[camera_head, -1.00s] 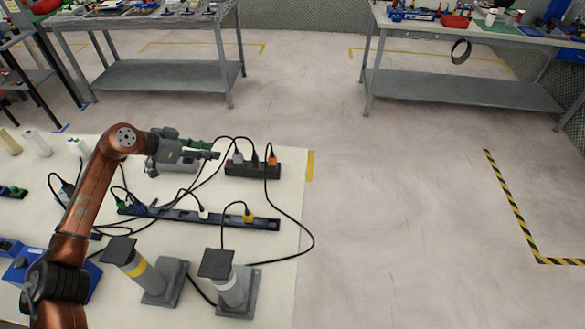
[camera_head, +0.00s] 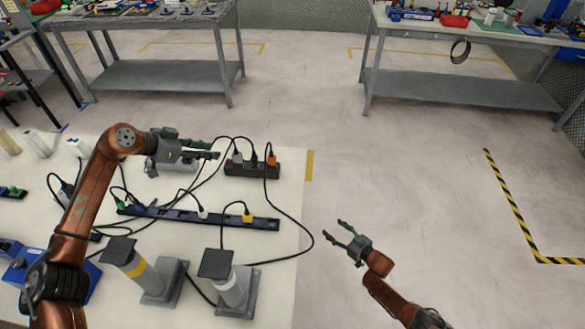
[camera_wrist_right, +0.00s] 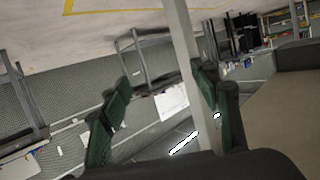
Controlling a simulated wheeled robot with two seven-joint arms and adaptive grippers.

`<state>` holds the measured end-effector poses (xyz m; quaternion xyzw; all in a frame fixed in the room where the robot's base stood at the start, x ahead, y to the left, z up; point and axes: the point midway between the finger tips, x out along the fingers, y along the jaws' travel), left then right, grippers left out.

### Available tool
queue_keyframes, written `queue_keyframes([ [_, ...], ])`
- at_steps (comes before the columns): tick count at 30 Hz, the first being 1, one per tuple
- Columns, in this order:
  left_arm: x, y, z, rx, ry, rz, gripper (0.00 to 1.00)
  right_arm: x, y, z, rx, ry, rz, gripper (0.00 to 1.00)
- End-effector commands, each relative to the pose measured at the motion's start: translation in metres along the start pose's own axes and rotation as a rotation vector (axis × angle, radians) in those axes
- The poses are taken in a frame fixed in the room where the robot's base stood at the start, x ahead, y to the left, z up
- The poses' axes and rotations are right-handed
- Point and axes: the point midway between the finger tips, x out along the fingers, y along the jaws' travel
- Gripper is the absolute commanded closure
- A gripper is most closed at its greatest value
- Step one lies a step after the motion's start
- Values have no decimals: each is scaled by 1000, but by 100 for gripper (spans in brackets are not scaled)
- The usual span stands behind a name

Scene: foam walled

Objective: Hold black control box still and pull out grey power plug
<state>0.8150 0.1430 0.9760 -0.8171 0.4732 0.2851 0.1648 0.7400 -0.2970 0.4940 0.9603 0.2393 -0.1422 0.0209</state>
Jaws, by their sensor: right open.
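A black box (camera_head: 252,171) stands near the table's far right corner. A grey plug (camera_head: 237,157), a black plug (camera_head: 254,159) and an orange plug (camera_head: 272,160) sit upright in its top. My left gripper (camera_head: 214,150) is just left of the box, apart from it in the picture, with a grey box (camera_head: 176,164) partly hidden behind it; its finger gap is too small to judge. My right gripper (camera_head: 333,229) is open and empty, right of the table edge. Its two green fingers show in the right wrist view (camera_wrist_right: 160,85), with nothing held between them.
A long dark strip (camera_head: 180,215) with several plugs lies across the table (camera_head: 285,280). Two grey stands (camera_head: 237,290) (camera_head: 170,285) are in front. Floor to the right is clear.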

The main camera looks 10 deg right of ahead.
Motion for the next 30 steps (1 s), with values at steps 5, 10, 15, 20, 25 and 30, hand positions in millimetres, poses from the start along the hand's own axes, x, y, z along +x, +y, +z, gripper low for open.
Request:
queue_keyframes([
  [5, 0, 0, 0, 0, 0, 0, 71, 28, 8, -102, -36, 134, -94, 44],
  [10, 0, 0, 0, 0, 0, 0, 71, 41, 8, -199, -66, 252, -196, 44],
  [15, 0, 0, 0, 0, 0, 0, 71, 42, 2, -295, -100, 355, -312, 44],
  [20, 0, 0, 0, 0, 0, 0, 71, 33, -7, -381, -133, 436, -425, 44],
  [25, 0, 0, 0, 0, 0, 0, 71, 46, -82, -378, -138, 352, -654, 44],
  [30, 0, 0, 0, 0, 0, 0, 71, 46, -119, -376, -143, 280, -782, 44],
])
